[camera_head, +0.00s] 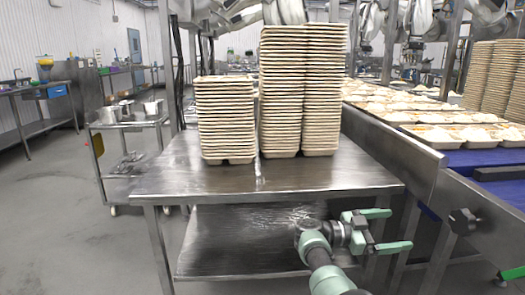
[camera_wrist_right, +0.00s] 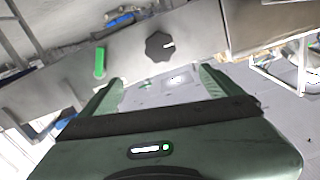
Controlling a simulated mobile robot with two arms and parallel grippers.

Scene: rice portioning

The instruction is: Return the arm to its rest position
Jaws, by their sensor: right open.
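My right arm (camera_head: 325,272) comes in from the bottom of the head view, low in front of the steel table. My right gripper (camera_head: 400,229) is open and points right toward the conveyor's side, with nothing between its fingers. In the right wrist view the gripper (camera_wrist_right: 160,84) shows two spread green fingers with grey floor between them. My left gripper is not in view.
Stacks of trays, a shorter one (camera_head: 226,118) and taller ones (camera_head: 303,90), stand on the steel table (camera_head: 350,178). A conveyor frame (camera_head: 480,218) with a black knob (camera_head: 464,222) runs along the right; rice-filled trays (camera_head: 440,136) lie behind it. A cart (camera_head: 128,150) stands left.

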